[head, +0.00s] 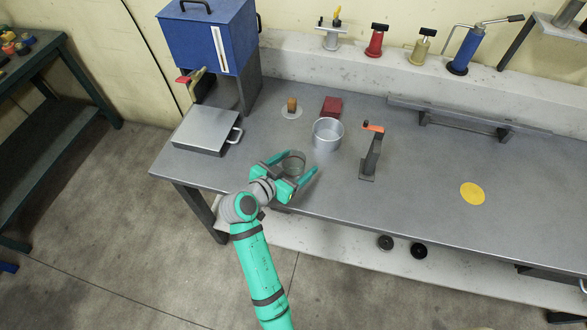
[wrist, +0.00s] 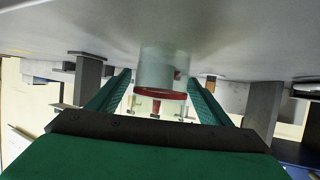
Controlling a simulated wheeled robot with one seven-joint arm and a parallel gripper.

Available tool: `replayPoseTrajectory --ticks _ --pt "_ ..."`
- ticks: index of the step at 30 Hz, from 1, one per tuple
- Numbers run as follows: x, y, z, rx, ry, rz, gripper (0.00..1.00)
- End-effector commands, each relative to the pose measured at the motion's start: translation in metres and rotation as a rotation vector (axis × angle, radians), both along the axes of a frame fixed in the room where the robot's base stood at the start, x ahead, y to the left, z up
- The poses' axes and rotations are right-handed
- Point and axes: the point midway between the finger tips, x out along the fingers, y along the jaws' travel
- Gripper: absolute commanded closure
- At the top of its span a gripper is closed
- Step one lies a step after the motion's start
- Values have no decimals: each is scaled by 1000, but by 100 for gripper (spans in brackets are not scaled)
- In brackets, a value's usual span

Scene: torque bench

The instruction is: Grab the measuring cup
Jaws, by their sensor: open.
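In the wrist view the fingertips (wrist: 161,77) flank the cup, and gaps show on both sides. I cannot tell how deep the cup sits between the fingers.
A post with an orange handle (head: 370,155) is to the right. A flat metal box (head: 206,131) lies left, near a blue cabinet (head: 207,38). The bench (head: 420,185) is clear around a yellow disc (head: 472,194).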

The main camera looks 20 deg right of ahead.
Motion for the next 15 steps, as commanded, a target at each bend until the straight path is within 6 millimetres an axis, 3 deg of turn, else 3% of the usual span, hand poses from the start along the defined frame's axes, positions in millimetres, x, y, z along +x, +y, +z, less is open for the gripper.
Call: replayPoseTrajectory --ticks 5,13,15 --pt "10 -15 -7 -1 1 -3 27" --pt "11 -17 -8 0 0 0 27" --pt "11 -17 -8 0 0 0 42"
